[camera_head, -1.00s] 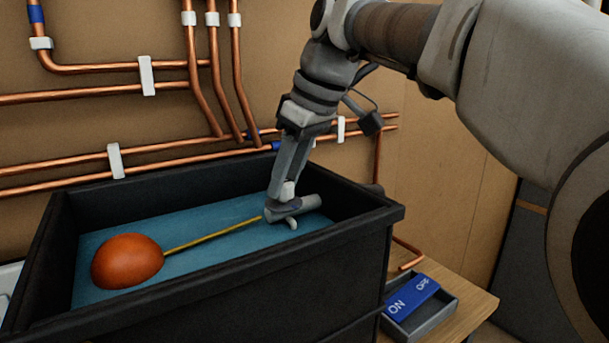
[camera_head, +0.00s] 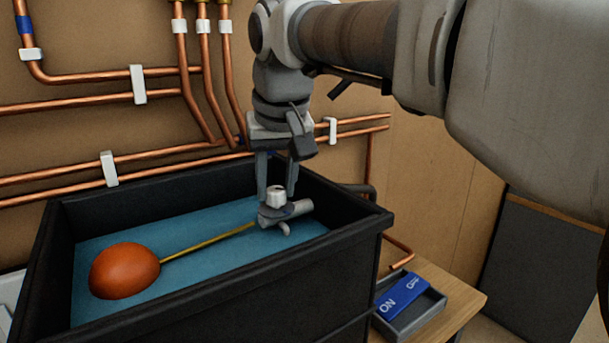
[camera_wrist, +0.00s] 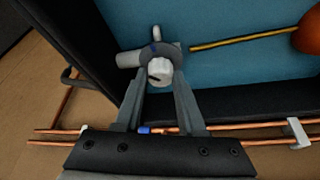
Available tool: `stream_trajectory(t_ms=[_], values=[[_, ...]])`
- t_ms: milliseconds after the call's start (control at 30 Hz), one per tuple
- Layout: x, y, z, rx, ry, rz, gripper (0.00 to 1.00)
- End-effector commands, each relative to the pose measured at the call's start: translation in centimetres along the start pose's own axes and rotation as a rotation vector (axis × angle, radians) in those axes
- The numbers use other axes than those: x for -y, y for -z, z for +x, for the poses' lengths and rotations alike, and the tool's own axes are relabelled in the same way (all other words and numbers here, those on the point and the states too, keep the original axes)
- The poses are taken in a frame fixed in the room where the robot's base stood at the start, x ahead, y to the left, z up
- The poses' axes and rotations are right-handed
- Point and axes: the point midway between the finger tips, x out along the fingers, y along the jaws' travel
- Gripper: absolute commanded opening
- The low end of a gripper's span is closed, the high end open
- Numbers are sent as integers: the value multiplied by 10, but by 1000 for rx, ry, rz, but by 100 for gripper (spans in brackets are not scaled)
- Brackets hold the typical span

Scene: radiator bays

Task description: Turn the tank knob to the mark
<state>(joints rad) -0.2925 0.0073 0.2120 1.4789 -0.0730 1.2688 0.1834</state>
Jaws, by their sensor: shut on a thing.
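The white tank knob (camera_head: 276,194) sits on top of the grey float valve (camera_head: 298,208) at the right end of the black tank (camera_head: 228,274). It also shows in the wrist view (camera_wrist: 160,72), with a dark line on its face. A grey disc under it has a small blue patch (camera_wrist: 155,46) that may be the mark. The dark line does not appear to point at that patch. My gripper (camera_head: 277,193) reaches down from above and is shut on the knob, one finger on each side. The fingertips (camera_wrist: 159,76) partly cover the disc.
A yellow rod (camera_head: 210,241) runs from the valve to an orange float (camera_head: 124,270) on the blue water. Tank walls surround the valve closely. Copper pipes (camera_head: 70,171) run along the wall behind. A blue ON/OFF switch (camera_head: 402,295) sits in a grey tray on the wooden bench.

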Motion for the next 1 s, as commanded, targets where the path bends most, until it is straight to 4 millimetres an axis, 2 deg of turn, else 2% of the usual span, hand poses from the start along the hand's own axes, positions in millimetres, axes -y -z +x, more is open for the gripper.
stream_trajectory(t_ms=[500, 1000], values=[[3, 2, -2, 0, -171, 412, 0], [4, 2, 0, -1, -241, 586, 0]])
